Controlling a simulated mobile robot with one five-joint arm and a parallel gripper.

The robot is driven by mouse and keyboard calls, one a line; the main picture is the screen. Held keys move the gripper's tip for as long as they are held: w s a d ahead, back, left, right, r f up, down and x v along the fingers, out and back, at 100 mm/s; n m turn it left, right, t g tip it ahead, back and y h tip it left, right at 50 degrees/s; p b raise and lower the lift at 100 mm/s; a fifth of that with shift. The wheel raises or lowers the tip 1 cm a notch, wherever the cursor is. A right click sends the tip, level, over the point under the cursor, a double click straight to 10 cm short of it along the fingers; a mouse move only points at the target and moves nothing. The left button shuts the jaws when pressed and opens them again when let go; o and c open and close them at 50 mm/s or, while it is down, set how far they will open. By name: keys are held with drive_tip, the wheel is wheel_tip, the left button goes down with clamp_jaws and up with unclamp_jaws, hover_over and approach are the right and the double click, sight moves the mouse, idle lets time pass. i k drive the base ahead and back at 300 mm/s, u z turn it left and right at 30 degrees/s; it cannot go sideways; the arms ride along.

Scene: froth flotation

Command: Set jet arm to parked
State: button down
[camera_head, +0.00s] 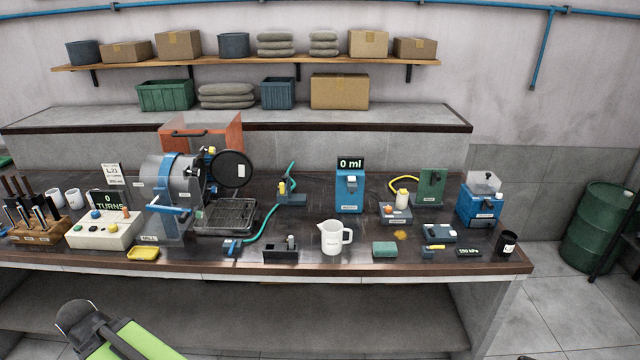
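A small blue stand (291,199) with a yellow part (283,187) and a teal hose stands mid-bench, right of the drum machine. It looks like the jet arm, but no label on it is readable and its setting cannot be told. The teal hose (267,222) runs from it down to a small blue and yellow fitting (232,246) at the bench's front. Part of my own green and black arm shows at the bottom left, below the bench edge and well away from the stand. My gripper's fingers are not visible.
The drum machine (172,180) and a grated tray (228,217) stand left of the hose. A white jug (333,238), a dark holder (281,250) and a green sponge (384,249) sit near the front edge. A blue box reading 0 ml (349,190) stands to the right.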

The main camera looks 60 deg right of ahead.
sight(281, 199)
drive_tip(key=z, duration=0.35)
drive_tip(key=i, duration=1)
drive_tip(key=z, duration=0.05)
